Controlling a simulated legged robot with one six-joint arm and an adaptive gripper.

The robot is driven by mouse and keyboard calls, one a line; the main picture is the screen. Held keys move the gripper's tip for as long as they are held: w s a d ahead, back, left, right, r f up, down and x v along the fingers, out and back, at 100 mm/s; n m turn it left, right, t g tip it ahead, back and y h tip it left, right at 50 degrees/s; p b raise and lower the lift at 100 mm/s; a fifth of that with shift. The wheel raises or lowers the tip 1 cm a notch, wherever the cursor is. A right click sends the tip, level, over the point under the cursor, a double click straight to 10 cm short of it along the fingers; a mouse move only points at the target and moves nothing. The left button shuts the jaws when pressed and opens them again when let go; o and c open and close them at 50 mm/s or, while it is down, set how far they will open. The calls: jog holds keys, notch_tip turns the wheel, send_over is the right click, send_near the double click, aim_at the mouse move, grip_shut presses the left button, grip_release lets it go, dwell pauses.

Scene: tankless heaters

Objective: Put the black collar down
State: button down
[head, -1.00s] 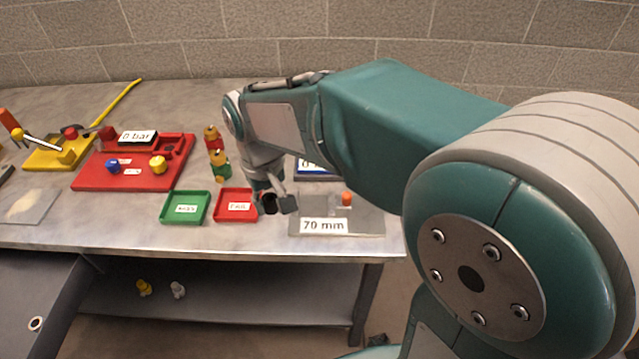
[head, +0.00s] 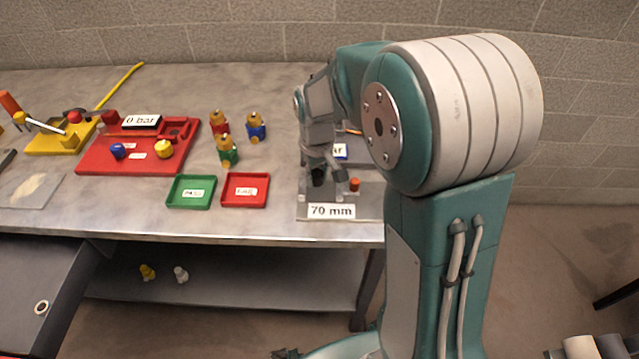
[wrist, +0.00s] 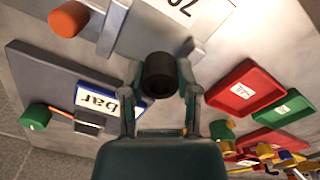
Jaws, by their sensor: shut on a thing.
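The black collar (wrist: 160,75) is a short dark cylinder held between the two fingertips of my gripper (wrist: 161,88) in the wrist view. In the head view my gripper (head: 330,178) points down over the grey 70 mm plate (head: 312,198), left of its orange knob (head: 354,184). The collar (head: 318,175) shows there as a small dark shape at the fingers. In the wrist view the grey fixture (wrist: 135,38) lies just beyond the collar. I cannot tell whether the collar touches it.
A green tray (head: 190,206) and a red tray (head: 246,204) stand left of the plate. Several brass-topped fittings (head: 220,123) stand behind them. A red board (head: 95,160) and a yellow stand (head: 48,146) lie farther left. Bare bench shows along the front edge.

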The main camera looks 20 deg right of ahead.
aim_at(320, 191)
jog(key=f, duration=0.1)
jog(key=d+f, duration=0.1)
jog(key=f, duration=0.1)
jog(key=shift+w+f, duration=0.2)
jog(key=shift+d+f, duration=0.2)
jog(key=shift+f, duration=0.1)
jog(key=shift+a, duration=0.1)
jog(key=c, duration=0.6)
grip_release()
jog(key=shift+a+f, duration=0.1)
jog(key=shift+c, duration=0.2)
jog(key=shift+a, duration=0.1)
